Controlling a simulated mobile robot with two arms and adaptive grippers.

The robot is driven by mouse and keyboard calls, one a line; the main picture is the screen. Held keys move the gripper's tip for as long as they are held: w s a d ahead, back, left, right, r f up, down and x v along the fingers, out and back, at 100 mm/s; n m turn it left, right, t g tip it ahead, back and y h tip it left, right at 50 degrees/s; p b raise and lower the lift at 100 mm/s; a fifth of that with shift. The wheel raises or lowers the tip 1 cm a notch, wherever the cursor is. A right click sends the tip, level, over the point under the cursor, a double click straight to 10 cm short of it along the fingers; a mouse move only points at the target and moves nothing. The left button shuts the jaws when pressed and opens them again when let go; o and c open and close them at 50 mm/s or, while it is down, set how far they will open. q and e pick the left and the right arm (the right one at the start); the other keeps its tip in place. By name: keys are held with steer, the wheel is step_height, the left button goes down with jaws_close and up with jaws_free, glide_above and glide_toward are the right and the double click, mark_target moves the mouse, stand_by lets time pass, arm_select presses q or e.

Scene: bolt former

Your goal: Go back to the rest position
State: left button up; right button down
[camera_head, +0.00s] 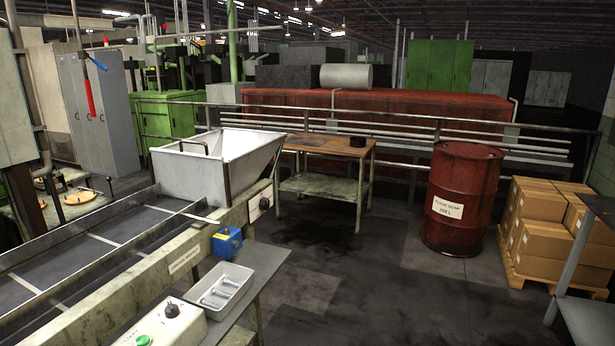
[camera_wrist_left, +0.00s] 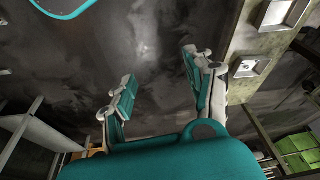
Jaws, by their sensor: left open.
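My left gripper (camera_wrist_left: 160,92) shows in the left wrist view with its two teal and grey fingers spread apart. Nothing is between the fingers, and dark floor lies beyond them. Neither gripper shows in the head view. My right gripper is not clearly seen in either view.
A conveyor (camera_head: 110,245) with a white hopper (camera_head: 215,165) runs along the left. Beside it, a white tray (camera_head: 240,275) holds several bolts. A wooden-topped table (camera_head: 320,146), a red drum (camera_head: 460,200) and stacked boxes (camera_head: 545,225) stand farther back. Floor (camera_head: 370,270) between is clear.

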arm_select(q)
steer(key=s+f+g, duration=0.1)
steer(key=s+f, duration=0.3)
steer(key=f, duration=0.6)
steer(key=s+a+f, duration=0.1)
steer(key=s+f, duration=0.2)
steer(key=f, duration=0.6)
steer(key=s+f+g, duration=0.1)
steer(key=s+f, duration=0.3)
steer(key=f, duration=0.6)
steer(key=s+a+f, duration=0.2)
steer(key=s+f, duration=0.3)
steer(key=s, duration=0.3)
steer(key=shift+s, duration=0.3)
steer(key=shift+a, duration=0.1)
